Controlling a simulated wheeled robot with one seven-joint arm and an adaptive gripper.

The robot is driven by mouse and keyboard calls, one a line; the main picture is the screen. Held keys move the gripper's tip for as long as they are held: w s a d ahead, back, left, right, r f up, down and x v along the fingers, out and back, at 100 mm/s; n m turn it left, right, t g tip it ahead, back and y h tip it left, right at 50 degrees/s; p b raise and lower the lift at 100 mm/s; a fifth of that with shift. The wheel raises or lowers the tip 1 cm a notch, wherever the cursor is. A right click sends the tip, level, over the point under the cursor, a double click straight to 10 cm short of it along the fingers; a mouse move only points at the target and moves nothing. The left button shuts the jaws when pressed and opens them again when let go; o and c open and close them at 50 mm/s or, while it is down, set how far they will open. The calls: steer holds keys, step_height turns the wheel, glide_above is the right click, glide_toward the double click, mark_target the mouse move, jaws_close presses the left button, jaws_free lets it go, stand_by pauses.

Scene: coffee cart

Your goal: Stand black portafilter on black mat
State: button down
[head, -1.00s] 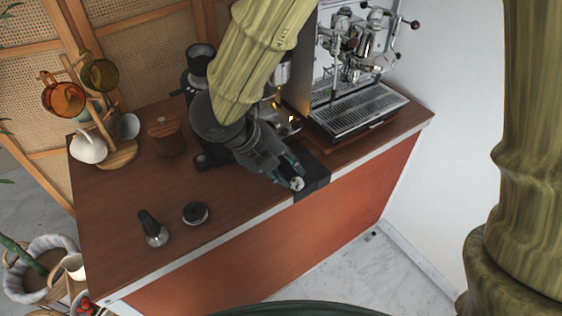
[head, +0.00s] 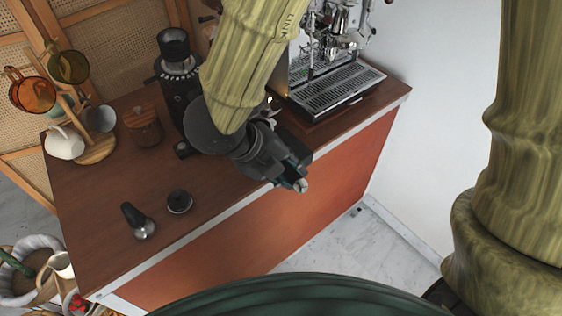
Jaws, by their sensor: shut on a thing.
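My gripper (head: 293,178) is at the counter's front edge in the head view, seen from behind and above. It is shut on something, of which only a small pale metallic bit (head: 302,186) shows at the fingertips. I take this to be part of the black portafilter; the rest is hidden by the gripper. The black mat (head: 298,146) shows only as a dark patch just beyond the gripper, mostly covered by it. Whether the held thing touches the mat cannot be told.
The espresso machine (head: 335,92) stands at the back right, the grinder (head: 177,85) behind my arm. A black-handled metal tool (head: 138,222) and a round black puck (head: 179,201) are at the front left. A mug tree (head: 97,146) and wooden canister (head: 143,127) stand at left.

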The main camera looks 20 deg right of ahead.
mark_target(297, 181)
steer(key=shift+s+d, duration=0.15)
steer(key=shift+s, duration=0.2)
steer(key=shift+f+b, duration=0.15)
steer(key=shift+b, duration=0.85)
steer(key=b, duration=0.3)
steer(key=shift+s+d, duration=0.1)
steer(key=shift+d, duration=0.05)
steer(key=b, duration=0.4)
steer(key=shift+s+d, duration=0.15)
steer(key=shift+s, duration=0.2)
steer(key=s+b, duration=0.1)
steer(key=b, duration=0.3)
steer(key=shift+s+d, duration=0.15)
steer(key=shift+s, duration=0.1)
steer(key=shift+s+r+b, duration=0.1)
steer(key=shift+r+b, duration=0.1)
steer(key=shift+b, duration=0.1)
